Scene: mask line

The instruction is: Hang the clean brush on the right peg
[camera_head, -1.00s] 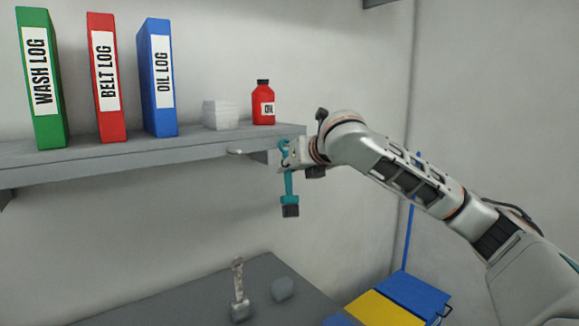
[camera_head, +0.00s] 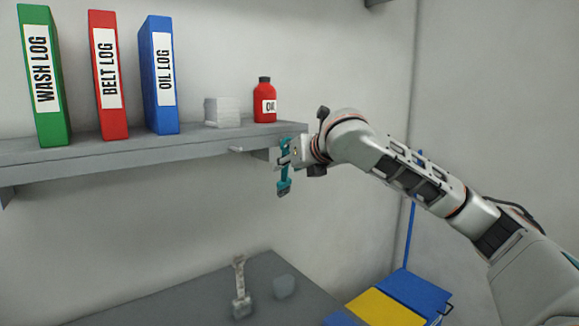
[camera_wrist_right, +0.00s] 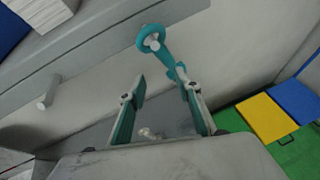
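The clean teal brush (camera_head: 285,178) is at the shelf's right end, beside my right gripper (camera_head: 287,160). In the right wrist view its ring (camera_wrist_right: 145,31) appears to be around the right peg (camera_wrist_right: 155,44). Its handle slants down toward one finger, and its lower part is hidden there. My right gripper (camera_wrist_right: 160,95) has its fingers spread, with a gap between them. I cannot tell whether the handle touches the finger. The left peg (camera_head: 238,150) is bare and also shows in the wrist view (camera_wrist_right: 48,92). My left gripper is out of view.
The shelf (camera_head: 120,152) holds several binders, a white stack (camera_head: 222,112) and a red oil bottle (camera_head: 264,103). A dirty grey brush (camera_head: 241,290) and a grey lump (camera_head: 284,287) are on the bench below.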

